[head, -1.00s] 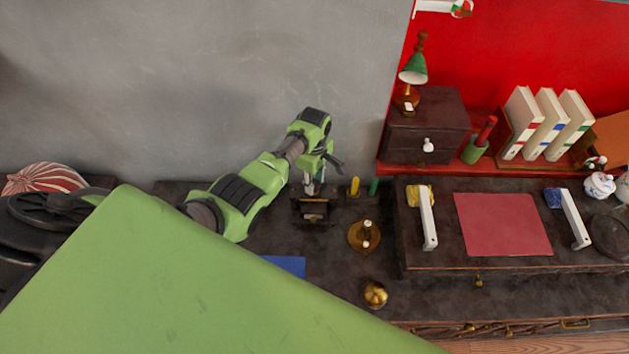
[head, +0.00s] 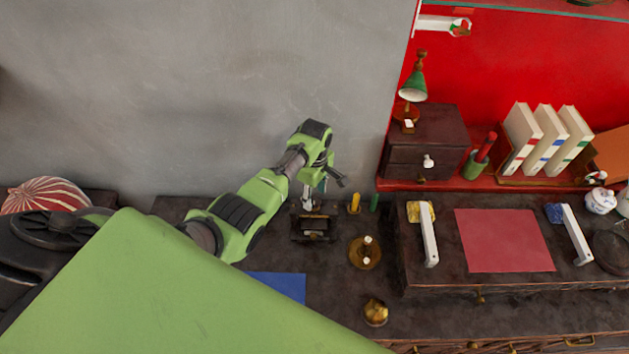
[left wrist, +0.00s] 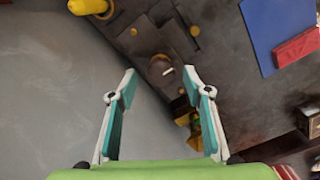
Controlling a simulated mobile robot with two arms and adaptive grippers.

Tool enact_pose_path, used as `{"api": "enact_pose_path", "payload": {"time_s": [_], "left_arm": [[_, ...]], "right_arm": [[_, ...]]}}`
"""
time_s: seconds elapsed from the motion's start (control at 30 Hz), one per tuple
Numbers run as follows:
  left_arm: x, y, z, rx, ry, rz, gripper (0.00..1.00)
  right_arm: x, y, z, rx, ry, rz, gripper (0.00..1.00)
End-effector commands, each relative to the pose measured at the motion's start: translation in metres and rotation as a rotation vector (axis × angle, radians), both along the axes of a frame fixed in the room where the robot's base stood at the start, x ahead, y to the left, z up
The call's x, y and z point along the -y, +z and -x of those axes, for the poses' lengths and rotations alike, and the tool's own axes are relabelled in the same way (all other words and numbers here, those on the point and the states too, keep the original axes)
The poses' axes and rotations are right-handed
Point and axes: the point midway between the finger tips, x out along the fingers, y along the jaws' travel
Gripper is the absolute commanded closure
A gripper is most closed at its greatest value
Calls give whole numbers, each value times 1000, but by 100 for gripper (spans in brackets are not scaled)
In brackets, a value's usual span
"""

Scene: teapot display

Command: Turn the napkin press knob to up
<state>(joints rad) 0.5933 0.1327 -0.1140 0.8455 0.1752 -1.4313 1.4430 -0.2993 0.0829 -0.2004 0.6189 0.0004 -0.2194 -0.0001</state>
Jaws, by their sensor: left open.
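A small dark boxy device, which looks like the napkin press (head: 312,228), stands on the dark desk near the grey wall in the head view. In the left wrist view, my left gripper (left wrist: 160,74) is open and empty. My right gripper is not in view.
A yellow cylinder (head: 354,203) and a green one (head: 374,202) stand right of the press. A brass stand (head: 365,252) and a brass knob-like piece (head: 376,312) are in front. A blue sheet (head: 277,287) lies front left. The grey wall is close behind.

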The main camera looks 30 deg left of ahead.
Motion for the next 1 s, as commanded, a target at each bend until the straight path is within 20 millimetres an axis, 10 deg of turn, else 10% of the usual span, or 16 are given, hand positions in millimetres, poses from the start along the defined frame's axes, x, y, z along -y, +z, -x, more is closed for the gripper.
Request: {"api": "enact_pose_path", "payload": {"time_s": [0.5, 1.0], "left_arm": [[-1, 95, -1, 4, 2, 0, 55], [-1, 106, 0, 2, 2, -1, 55]], "right_arm": [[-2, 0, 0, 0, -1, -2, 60], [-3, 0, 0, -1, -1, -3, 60]]}}
